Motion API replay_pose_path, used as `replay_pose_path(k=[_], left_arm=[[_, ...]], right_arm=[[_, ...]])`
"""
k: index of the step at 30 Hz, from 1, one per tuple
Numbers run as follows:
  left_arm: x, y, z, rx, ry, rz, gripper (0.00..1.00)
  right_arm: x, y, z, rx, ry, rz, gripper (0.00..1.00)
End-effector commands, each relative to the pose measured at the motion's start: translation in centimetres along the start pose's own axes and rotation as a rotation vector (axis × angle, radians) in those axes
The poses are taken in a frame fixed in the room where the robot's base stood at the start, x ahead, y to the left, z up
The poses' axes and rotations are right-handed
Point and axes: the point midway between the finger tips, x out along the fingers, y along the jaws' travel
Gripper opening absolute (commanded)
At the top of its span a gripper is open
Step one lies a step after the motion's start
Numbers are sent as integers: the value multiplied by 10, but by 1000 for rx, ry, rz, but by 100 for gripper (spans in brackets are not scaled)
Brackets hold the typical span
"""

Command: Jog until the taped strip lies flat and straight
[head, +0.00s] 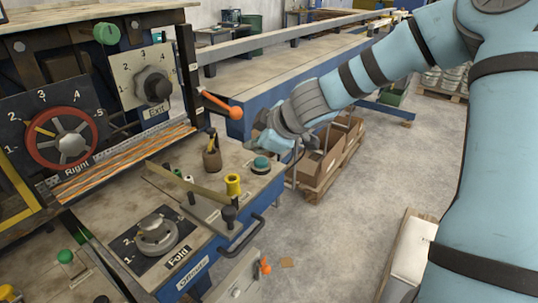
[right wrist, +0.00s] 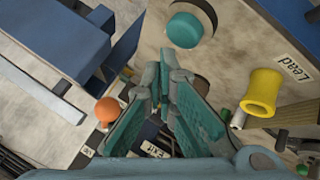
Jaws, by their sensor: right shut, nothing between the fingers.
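A teal push button (head: 261,163) sits on a dark round base at the right corner of the bench; it also shows at the top of the right wrist view (right wrist: 185,30). My right gripper (head: 270,139) is just above and beyond this button, apart from it. In the right wrist view its fingertips (right wrist: 174,74) are together, with nothing between them. Orange-brown strips (head: 125,165) run along the machine front below the Right dial (head: 70,145) and the Exit dial (head: 153,86). Whether a taped strip lies flat cannot be told. My left gripper is out of view.
A Fold knob (head: 157,232) is on the bench front. A yellow spool (head: 233,184) stands near the button, by a Lead label (right wrist: 293,67). An orange-knobbed lever (head: 236,112) sticks out beside the gripper.

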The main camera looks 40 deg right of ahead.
Motion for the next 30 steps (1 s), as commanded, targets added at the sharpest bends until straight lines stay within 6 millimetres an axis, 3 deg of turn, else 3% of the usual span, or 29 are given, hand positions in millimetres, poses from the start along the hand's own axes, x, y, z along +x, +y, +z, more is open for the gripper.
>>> replay_pose_path(k=[30], left_arm=[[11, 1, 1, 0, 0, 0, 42]], right_arm=[[7, -9, 9, 1, 0, 0, 0]])
